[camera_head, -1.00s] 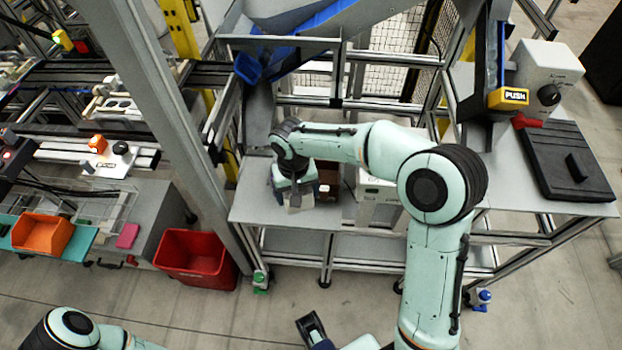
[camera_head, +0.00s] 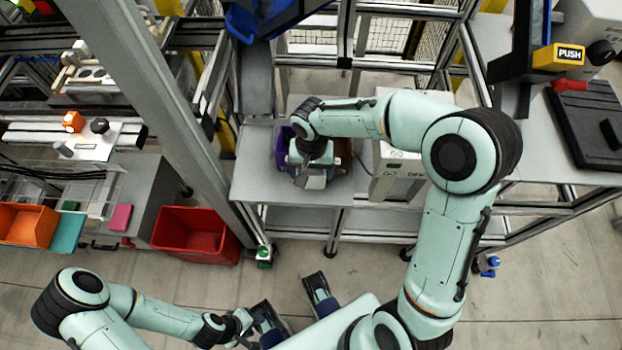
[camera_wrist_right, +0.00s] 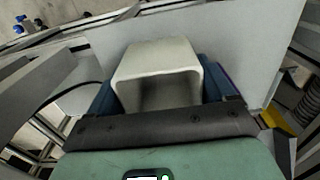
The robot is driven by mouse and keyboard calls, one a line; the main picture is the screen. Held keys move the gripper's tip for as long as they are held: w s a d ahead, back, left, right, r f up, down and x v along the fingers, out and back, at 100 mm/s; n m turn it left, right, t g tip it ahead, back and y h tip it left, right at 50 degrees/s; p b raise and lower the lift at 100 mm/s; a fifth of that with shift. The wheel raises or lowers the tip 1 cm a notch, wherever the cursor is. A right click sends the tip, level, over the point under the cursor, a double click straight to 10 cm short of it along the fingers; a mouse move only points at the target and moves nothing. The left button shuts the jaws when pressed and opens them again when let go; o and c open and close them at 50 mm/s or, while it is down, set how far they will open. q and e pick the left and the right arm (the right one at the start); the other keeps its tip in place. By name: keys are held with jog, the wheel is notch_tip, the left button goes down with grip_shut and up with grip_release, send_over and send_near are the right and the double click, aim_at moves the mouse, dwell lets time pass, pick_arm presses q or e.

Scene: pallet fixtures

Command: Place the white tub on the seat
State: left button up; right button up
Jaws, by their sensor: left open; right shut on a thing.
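The white tub (camera_wrist_right: 158,62) is held between the blue fingers of my right gripper (camera_wrist_right: 160,95) in the right wrist view. In the head view, a pale bit of the tub (camera_head: 315,181) shows below my right gripper (camera_head: 311,172), over the grey metal table (camera_head: 258,185). I cannot tell whether the tub touches the table. I cannot make out the seat with certainty; the gripper and wrist cover part of the tabletop. My left gripper (camera_head: 241,321) is open and low at the bottom of the head view, well away from the tub.
A purple thing (camera_head: 282,146) and a brown thing (camera_head: 343,158) stand close beside my right gripper. A white machine (camera_head: 396,172) stands to the right. A red bin (camera_head: 190,235) is on the floor at left. A sloping frame post (camera_head: 140,105) rises left of the table.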

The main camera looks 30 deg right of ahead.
aim_at(311, 181)
jog(key=shift+f+b, duration=0.35)
jog(key=shift+f, duration=2.4)
jog(key=shift+f, duration=0.15)
jog(key=o, duration=0.9)
